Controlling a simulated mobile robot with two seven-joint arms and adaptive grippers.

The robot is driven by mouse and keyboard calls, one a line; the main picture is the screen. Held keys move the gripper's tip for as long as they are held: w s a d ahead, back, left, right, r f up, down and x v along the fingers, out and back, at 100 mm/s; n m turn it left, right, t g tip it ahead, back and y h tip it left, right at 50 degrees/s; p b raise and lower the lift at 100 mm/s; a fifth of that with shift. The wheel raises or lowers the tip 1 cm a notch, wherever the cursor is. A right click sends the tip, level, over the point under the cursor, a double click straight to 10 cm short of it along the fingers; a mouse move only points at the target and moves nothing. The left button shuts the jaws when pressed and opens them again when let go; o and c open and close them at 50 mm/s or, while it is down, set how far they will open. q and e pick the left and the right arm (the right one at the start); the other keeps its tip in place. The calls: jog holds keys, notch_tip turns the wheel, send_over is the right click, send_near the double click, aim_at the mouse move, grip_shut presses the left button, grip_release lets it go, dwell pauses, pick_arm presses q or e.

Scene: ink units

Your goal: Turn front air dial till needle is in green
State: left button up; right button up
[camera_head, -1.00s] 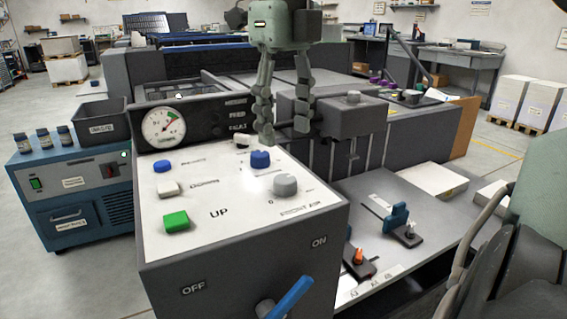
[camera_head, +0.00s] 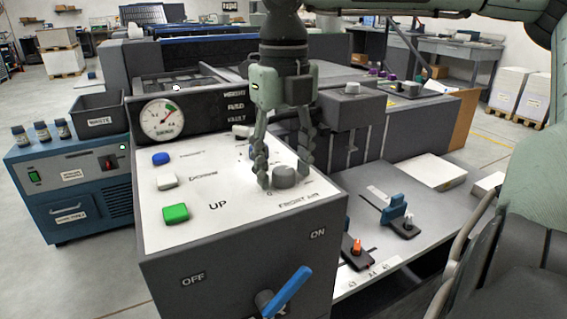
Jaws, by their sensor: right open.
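The front air dial (camera_head: 286,177) is a round grey knob on the white sloping top of the press's control box, beside the printed words "FRONT AIR". My right gripper (camera_head: 284,174) points down over it, open, with one finger on the left of the knob and the other at its right rear. I cannot tell whether the fingers touch it. The round gauge (camera_head: 161,119) on the dark panel behind has a white face and a green sector at upper right. Its needle is too small to read exactly. My left gripper is not in view.
A blue button (camera_head: 161,158), a white button (camera_head: 167,181) and a green button (camera_head: 176,213) sit left on the panel. A blue knob is mostly hidden behind my fingers. A blue-handled lever (camera_head: 288,291) is on the box's front. A grey table with blue clamp (camera_head: 394,208) lies right.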

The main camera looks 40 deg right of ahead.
aim_at(283, 170)
jog(key=shift+c, duration=0.4)
jog(key=c, duration=1.1)
jog(key=shift+n, duration=0.6)
jog(key=shift+n+b, duration=0.4)
jog(key=shift+n, duration=0.1)
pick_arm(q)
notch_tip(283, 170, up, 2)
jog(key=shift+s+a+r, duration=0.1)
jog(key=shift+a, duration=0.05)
pick_arm(e)
jog(key=shift+n, duration=1.1)
jog(key=o, duration=1.2)
notch_tip(283, 170, up, 12)
jog(key=shift+r, duration=0.1)
